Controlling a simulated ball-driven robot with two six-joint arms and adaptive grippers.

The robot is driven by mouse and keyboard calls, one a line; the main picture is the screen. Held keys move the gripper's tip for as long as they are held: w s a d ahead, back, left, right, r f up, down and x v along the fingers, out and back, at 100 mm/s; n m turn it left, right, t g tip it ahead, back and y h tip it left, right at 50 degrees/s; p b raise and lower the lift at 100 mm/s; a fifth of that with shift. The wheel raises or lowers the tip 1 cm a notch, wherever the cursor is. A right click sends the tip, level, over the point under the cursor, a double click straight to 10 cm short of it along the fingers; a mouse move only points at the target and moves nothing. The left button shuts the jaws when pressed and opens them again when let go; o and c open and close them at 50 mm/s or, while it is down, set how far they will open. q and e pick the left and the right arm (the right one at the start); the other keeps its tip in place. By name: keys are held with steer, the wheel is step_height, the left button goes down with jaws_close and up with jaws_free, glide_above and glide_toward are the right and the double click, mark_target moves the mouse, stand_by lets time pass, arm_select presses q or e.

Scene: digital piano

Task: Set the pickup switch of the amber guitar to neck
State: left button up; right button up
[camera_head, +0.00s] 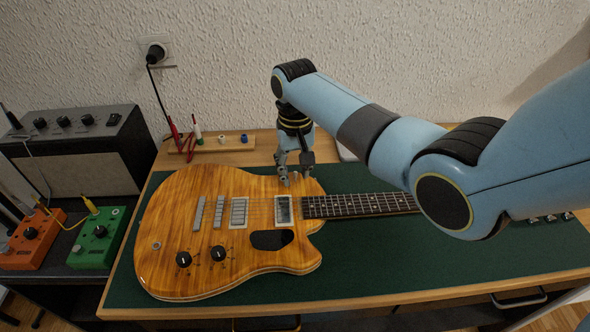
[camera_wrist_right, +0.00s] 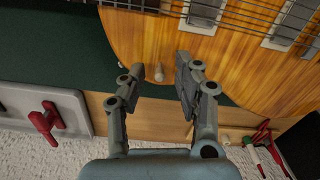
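The amber guitar (camera_head: 170,215) lies flat on a green mat (camera_head: 350,262), its neck pointing right. In the right wrist view, the guitar body (camera_wrist_right: 225,55) fills the upper right. A small cream peg, which looks like the pickup switch (camera_wrist_right: 157,72), stands near the body's edge. My right gripper (camera_head: 292,178) is over the guitar's far edge near the neck joint. In the wrist view, its fingers (camera_wrist_right: 158,74) are apart, one on each side of the peg, with gaps and nothing held. The switch's exact position is hard to tell. My left gripper is not in view.
A wooden rack with screwdrivers (camera_head: 212,146) stands behind the guitar. A grey tray with a red tool (camera_wrist_right: 45,122) lies beside it. An amplifier (camera_head: 75,150) and orange (camera_head: 32,240) and green (camera_head: 98,238) pedals are at left. The mat's front right is clear.

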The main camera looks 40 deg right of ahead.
jaws_close()
